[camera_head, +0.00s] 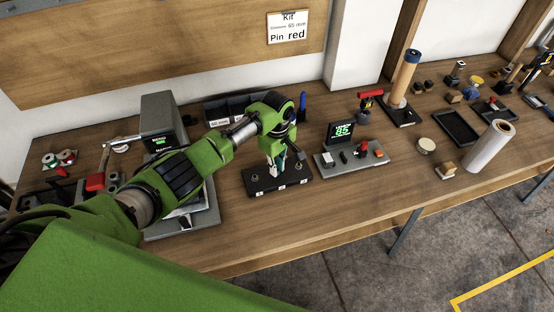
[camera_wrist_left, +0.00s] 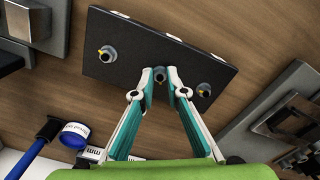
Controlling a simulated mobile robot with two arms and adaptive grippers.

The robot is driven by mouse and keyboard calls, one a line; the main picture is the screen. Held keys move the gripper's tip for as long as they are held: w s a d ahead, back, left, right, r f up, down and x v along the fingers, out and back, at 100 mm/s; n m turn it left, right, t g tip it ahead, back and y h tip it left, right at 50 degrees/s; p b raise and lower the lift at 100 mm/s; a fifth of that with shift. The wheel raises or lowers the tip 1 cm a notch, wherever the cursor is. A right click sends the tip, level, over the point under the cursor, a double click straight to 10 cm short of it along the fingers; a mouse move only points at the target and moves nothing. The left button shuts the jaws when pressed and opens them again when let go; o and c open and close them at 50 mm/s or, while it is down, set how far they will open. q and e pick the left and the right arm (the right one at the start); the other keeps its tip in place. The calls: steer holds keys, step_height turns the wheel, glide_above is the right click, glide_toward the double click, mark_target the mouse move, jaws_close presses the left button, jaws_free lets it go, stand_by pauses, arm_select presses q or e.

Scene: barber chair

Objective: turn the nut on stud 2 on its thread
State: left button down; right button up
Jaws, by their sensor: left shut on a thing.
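A black stud plate (camera_head: 262,187) lies on the bench with labels along its front edge; it also shows in the wrist view (camera_wrist_left: 130,35). My left gripper (camera_head: 275,172) points down over the plate's middle. In the wrist view its fingertips (camera_wrist_left: 160,77) are closed around the small dark nut on the middle stud (camera_wrist_left: 160,73), taken as stud 2. The thread there is mostly hidden. The outer studs, each with a nut, stand free: one at the left (camera_wrist_left: 107,53) and one at the right (camera_wrist_left: 204,89) of the wrist view. My right gripper is out of view.
A grey fixture with a lit "85" display (camera_head: 342,132) stands right of the plate. A grey machine (camera_head: 162,118) stands to the left, partly behind my arm. Dark bins (camera_head: 222,107) sit behind. Bare bench (camera_head: 330,205) lies in front of the plate.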

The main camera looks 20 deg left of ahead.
arm_select(q)
steer(key=shift+d+r+m+p, duration=0.15)
steer(key=shift+m+p, duration=0.25)
steer(key=shift+m, duration=0.6)
steer(key=m+p, duration=0.1)
steer(key=m, duration=0.2)
steer(key=shift+m, duration=0.3)
steer(key=m+p, duration=0.1)
steer(key=m, duration=0.4)
steer(key=shift+m, duration=0.3)
steer(key=m, duration=1.2)
steer(key=shift+m, duration=0.3)
steer(key=c, duration=2)
jaws_free()
